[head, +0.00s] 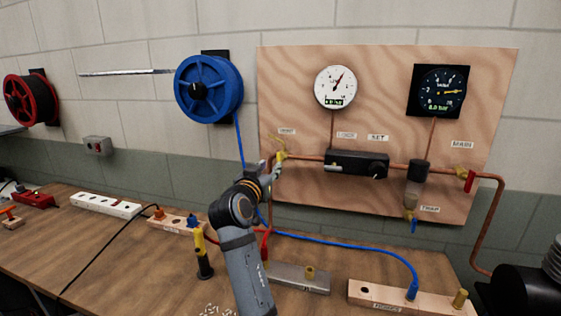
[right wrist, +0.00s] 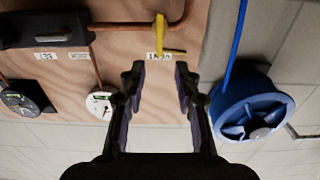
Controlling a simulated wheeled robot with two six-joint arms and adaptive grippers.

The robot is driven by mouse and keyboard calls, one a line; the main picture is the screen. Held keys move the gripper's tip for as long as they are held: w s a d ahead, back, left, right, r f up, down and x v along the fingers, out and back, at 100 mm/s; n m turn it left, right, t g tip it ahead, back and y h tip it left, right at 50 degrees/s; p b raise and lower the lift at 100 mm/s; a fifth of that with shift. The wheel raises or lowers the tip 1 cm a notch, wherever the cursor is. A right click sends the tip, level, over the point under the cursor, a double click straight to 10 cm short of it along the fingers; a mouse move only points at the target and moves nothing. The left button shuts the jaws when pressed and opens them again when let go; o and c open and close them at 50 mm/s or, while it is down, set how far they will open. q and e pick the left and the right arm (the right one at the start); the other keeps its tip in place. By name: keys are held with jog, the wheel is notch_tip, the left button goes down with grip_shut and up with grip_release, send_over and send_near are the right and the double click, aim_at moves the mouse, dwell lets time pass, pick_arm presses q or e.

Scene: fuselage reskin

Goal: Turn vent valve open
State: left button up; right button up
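The vent valve (head: 281,152) is a small yellow fitting at the left end of the copper pipe on the plywood panel, below a small label. In the right wrist view, which is upside down, its yellow part (right wrist: 160,33) stands just beyond my fingertips, roughly centred between them. My right gripper (head: 274,168) reaches up to the valve from below in the head view and partly covers the area around it. In the right wrist view my right gripper (right wrist: 160,70) is open, with nothing between its fingers. My left gripper is not in view.
The panel (head: 300,190) also carries a white gauge (head: 335,87), a dark gauge (head: 442,91), a black regulator (head: 356,164) and a red-handled valve (head: 468,180). A blue hose reel (head: 208,89) hangs left. Wooden blocks and a yellow-black tool (head: 202,255) stand on the bench.

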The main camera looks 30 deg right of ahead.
aim_at(278, 155)
jog(key=p+x, duration=0.1)
jog(key=x, duration=0.4)
jog(key=p+x, duration=0.2)
jog(key=x, duration=0.2)
jog(key=shift+w+d+r, duration=0.25)
jog(key=shift+d, duration=0.05)
grip_shut()
